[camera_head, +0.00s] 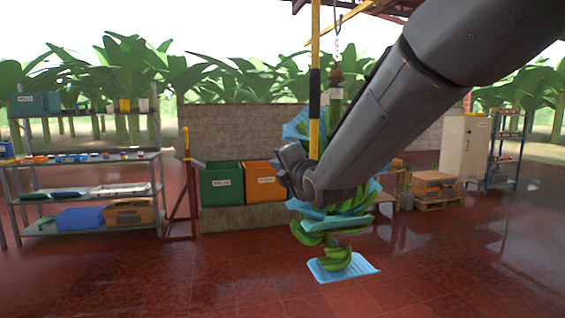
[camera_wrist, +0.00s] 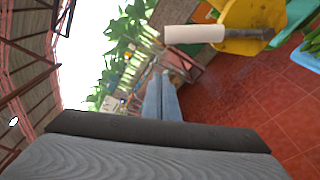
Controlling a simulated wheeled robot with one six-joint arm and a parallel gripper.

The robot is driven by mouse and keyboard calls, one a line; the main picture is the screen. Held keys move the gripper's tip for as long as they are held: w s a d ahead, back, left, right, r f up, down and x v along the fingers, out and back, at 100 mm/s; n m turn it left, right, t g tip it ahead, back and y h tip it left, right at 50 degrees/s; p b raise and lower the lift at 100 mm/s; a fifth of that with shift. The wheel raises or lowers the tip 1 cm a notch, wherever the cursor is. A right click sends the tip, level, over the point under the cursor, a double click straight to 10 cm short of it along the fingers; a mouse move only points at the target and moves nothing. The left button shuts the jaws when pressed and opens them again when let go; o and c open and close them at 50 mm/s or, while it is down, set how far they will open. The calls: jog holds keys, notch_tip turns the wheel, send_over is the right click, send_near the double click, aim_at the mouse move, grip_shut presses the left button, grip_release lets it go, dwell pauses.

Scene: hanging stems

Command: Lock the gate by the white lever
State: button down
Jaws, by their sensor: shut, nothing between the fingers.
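A post with red legs and a yellow upper part (camera_head: 187,140) stands left of centre in the head view. A pale lever (camera_head: 196,162) sticks out from it to the right. In the wrist view, which is turned on its side, a white cylinder on a dark shaft (camera_wrist: 195,34) lies against a yellow part (camera_wrist: 255,14); it looks like the lever's grip. My gripper (camera_wrist: 160,76) is shut and empty, its two blue-grey fingers together. The white cylinder is above and right of the fingertips, apart from them in the picture.
A banana bunch with blue sheets (camera_head: 338,258) hangs behind my arm. Green (camera_head: 222,186) and orange (camera_head: 259,176) bins stand by the wall. Shelves (camera_head: 85,160) stand left. The near red floor is clear.

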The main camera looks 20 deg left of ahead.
jog(key=w+p, duration=0.1)
jog(key=w, duration=0.1)
jog(key=w+r+p, duration=0.1)
jog(key=w+p, duration=0.1)
jog(key=w, duration=0.1)
jog(key=shift+d+r+p, duration=0.15)
jog(key=shift+d+p, duration=0.05)
jog(key=shift+p, duration=0.1)
jog(key=shift+r, duration=0.1)
dwell(0.3)
